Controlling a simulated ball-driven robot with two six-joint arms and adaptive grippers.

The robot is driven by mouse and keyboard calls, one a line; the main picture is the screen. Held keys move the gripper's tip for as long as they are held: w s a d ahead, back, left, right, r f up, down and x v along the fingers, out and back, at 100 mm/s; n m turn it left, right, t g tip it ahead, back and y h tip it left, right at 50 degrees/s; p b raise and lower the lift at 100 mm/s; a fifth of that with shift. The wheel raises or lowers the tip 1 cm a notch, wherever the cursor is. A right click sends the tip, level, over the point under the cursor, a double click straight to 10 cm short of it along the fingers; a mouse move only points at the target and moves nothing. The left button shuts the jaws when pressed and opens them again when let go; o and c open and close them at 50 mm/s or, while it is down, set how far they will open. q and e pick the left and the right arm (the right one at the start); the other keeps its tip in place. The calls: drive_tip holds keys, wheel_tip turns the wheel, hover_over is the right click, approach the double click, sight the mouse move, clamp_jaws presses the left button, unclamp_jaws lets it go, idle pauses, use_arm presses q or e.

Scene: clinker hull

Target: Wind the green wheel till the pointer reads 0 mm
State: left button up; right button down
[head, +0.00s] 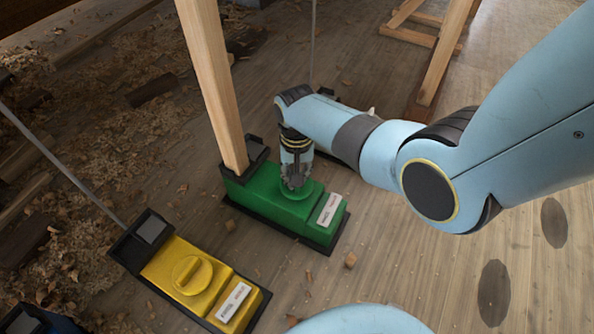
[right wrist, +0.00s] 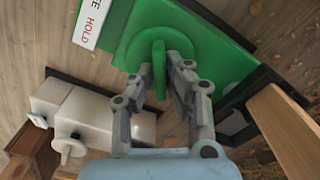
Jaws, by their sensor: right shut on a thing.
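The green wheel (right wrist: 158,68) is a round knob with a raised grip bar, on top of the green block (head: 260,192). In the head view the wheel (head: 304,193) is partly covered by my right gripper (head: 296,183), which comes down on it from above. In the right wrist view my right gripper (right wrist: 158,72) has a finger on each side of the bar and is shut on it. A white label (right wrist: 90,20) on the block shows the word HOLD. I cannot make out a pointer or a millimetre scale. My left gripper is out of view.
A wooden post (head: 212,80) stands on the green block's far end, close to my gripper. A yellow block (head: 190,276) with its own knob lies at the lower left. A blue one (head: 45,322) is cut off.

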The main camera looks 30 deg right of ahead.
drive_tip(key=shift+r+m+p, duration=0.2)
drive_tip(key=shift+m+p, duration=0.3)
drive_tip(key=shift+m, duration=0.4)
drive_tip(key=shift+m+p, duration=0.35)
drive_tip(key=shift+m, duration=0.55)
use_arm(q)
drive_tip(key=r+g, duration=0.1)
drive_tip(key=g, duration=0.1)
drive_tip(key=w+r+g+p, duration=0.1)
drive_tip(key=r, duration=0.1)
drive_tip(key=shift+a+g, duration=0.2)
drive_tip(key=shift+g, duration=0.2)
use_arm(e)
drive_tip(key=m, duration=0.4)
drive_tip(key=shift+f+m, duration=0.2)
drive_tip(key=shift+m, duration=0.2)
drive_tip(key=c, duration=1.4)
unclamp_jaws()
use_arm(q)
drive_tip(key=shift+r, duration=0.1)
use_arm(e)
drive_tip(key=shift+o, duration=0.2)
wheel_tip(320, 180, up, 12)
